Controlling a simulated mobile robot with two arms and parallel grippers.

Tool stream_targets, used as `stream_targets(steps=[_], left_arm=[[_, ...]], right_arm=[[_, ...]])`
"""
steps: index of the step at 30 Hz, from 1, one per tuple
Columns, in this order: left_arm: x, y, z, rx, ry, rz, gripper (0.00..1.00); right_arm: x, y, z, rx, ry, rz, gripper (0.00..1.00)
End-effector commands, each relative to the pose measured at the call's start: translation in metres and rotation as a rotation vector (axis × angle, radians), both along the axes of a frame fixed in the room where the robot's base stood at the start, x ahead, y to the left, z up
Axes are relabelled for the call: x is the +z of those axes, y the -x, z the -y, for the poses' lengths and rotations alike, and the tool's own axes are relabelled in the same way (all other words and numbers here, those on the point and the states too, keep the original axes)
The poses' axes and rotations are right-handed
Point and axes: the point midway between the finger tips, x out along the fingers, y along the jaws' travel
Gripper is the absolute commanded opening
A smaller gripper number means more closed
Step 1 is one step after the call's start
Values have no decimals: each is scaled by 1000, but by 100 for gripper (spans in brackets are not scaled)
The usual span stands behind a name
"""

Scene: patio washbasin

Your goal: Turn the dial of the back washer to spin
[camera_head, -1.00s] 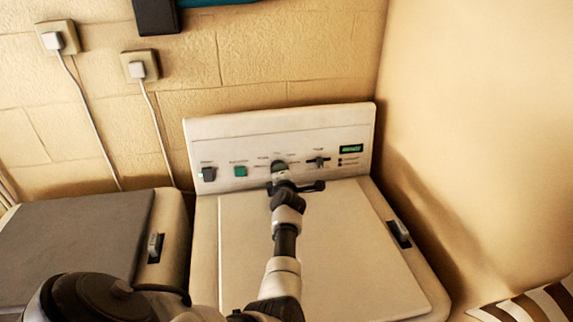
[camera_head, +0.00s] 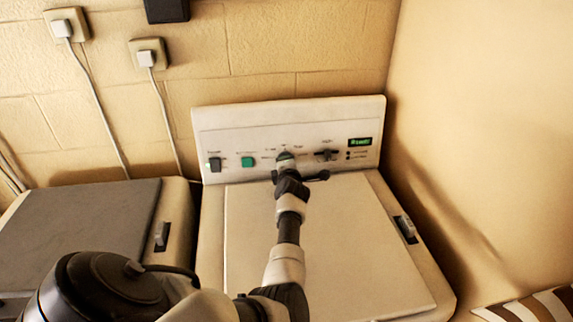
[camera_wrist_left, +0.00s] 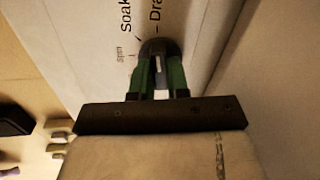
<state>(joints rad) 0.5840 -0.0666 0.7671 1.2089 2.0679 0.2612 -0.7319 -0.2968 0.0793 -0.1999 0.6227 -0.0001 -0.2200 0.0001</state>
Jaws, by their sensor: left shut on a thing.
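The washer (camera_head: 330,245) stands against the wall corner with its light lid closed and its control panel (camera_head: 230,125) upright at the back. My left gripper (camera_head: 286,160) reaches over the lid to the middle of the panel. In the left wrist view my left gripper (camera_wrist_left: 161,82) has green-sided fingers shut on the dial (camera_wrist_left: 159,66), which shows as a grey piece between them. The labels "Soak", "Spin" and "Drain", the last partly cut off, are printed around the dial. The gripper hides most of the dial in the head view. My right gripper is not in view.
A green button (camera_head: 248,162), a dark switch (camera_head: 215,164), another dark knob (camera_head: 327,155) and a lit green display (camera_head: 360,142) are on the panel. A second machine with a grey lid (camera_head: 75,230) stands at left. Two plugged sockets (camera_head: 148,55) are above.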

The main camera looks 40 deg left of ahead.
Motion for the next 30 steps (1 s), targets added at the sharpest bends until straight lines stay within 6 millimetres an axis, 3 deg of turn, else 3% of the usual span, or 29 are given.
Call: stream_targets(steps=[11, 30], left_arm=[[0, 0, 0, 28, 99, 126, 0], [0, -1, 0, 134, 465, 587, 0]], right_arm=[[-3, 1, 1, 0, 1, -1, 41], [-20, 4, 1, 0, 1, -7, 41]])
